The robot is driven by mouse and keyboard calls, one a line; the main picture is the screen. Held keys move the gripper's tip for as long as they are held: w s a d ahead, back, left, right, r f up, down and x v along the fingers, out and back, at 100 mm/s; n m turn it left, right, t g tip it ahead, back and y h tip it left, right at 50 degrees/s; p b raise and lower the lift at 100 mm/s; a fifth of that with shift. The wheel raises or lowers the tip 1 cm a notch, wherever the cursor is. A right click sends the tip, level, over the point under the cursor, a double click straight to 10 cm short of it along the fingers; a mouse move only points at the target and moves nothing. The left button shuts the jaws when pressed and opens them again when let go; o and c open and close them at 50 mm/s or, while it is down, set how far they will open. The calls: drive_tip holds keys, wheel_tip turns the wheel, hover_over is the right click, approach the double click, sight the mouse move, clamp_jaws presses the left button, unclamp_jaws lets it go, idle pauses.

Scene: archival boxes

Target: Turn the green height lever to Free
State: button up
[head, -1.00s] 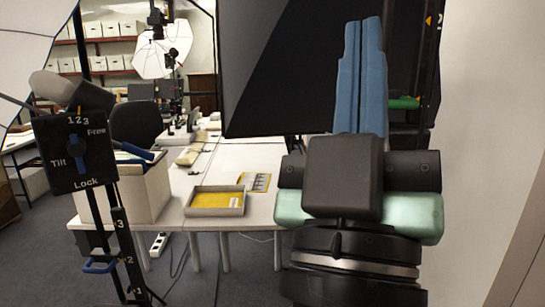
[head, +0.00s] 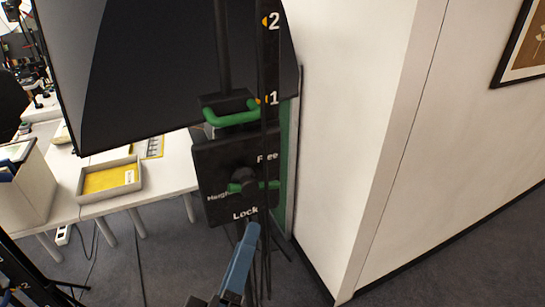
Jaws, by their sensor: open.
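The green height lever (head: 237,187) sits on a black panel (head: 211,160) marked Height, Free and Lock, right of the picture's left third. The lever looks roughly level across a dark central knob. Free is printed at the upper right and Lock at the bottom. A dark pole and cables partly cover the panel's right side, so which mark the lever points to is hard to tell. My gripper (head: 247,236) shows as blue fingers from below, their tips just under the Lock mark. It is open and appears empty; no contact with the lever is visible.
A green looped handle (head: 231,117) is on the stand above the panel, beside a scale marked 1 and 2. A large black softbox (head: 160,75) hangs behind. A white table (head: 170,180) with a yellow-bottomed tray (head: 110,180) stands left. A white wall (head: 345,120) bounds the right.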

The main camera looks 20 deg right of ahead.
sight(271, 188)
drive_tip(key=p+x, duration=0.2)
drive_tip(key=x, duration=0.3)
drive_tip(key=p+x, duration=0.3)
drive_tip(key=x, duration=0.3)
drive_tip(key=shift+d+f, duration=0.2)
drive_tip(key=shift+d, duration=0.3)
drive_tip(key=shift+w+d+f, duration=0.15)
drive_tip(key=shift+w+d, duration=0.2)
drive_tip(key=shift+w, duration=0.05)
clamp_jaws()
